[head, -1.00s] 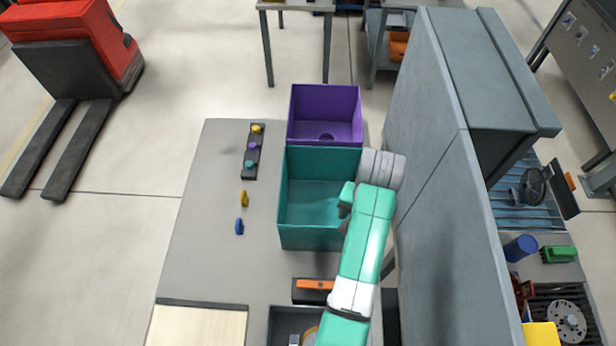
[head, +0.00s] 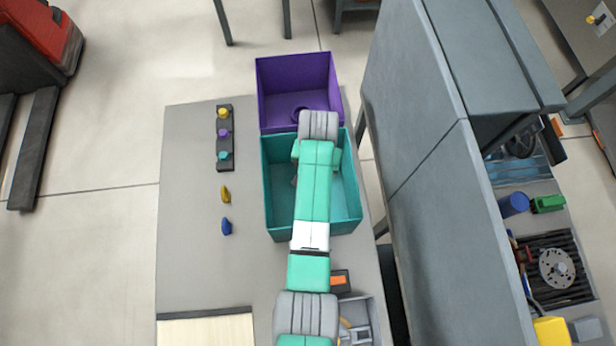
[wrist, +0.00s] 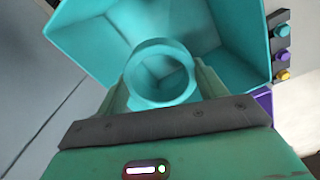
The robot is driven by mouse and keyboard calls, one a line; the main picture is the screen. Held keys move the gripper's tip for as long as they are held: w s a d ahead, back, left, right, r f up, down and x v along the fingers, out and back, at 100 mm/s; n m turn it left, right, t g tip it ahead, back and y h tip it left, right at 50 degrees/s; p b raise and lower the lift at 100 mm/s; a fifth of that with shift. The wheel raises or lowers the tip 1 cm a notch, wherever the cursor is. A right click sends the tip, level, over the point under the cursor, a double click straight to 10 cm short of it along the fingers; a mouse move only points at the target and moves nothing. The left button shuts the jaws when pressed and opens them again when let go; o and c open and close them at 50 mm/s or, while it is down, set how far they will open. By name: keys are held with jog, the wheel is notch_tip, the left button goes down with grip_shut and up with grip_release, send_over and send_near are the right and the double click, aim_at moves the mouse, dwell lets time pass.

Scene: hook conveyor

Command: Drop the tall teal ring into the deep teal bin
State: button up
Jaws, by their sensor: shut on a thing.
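The tall teal ring (wrist: 160,101) shows in the wrist view, held between the two fingers of my gripper (wrist: 162,88). Its opening faces the wrist camera, and the inside of the deep teal bin (wrist: 90,42) lies behind it. In the head view the deep teal bin (head: 349,213) stands on the grey table, open at the top. My arm crosses over it and hides its middle. The ring and my fingertips are hidden there by the arm. How deep the ring is relative to the bin's rim I cannot tell.
A purple bin (head: 265,85) adjoins the teal bin at the back, with a purple ring-like thing inside. A dark strip with coloured knobs (head: 225,138) and small yellow (head: 225,194) and blue pieces (head: 227,227) lie left. A tall grey panel (head: 415,90) stands close on the right.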

notch_tip(320, 180, down, 3)
jog(key=shift+f+b, duration=0.15)
jog(key=shift+b, duration=1)
jog(key=o, duration=1.1)
jog(key=shift+w, duration=0.1)
jog(key=shift+c, duration=0.2)
notch_tip(320, 180, up, 8)
jog(key=shift+f, duration=0.1)
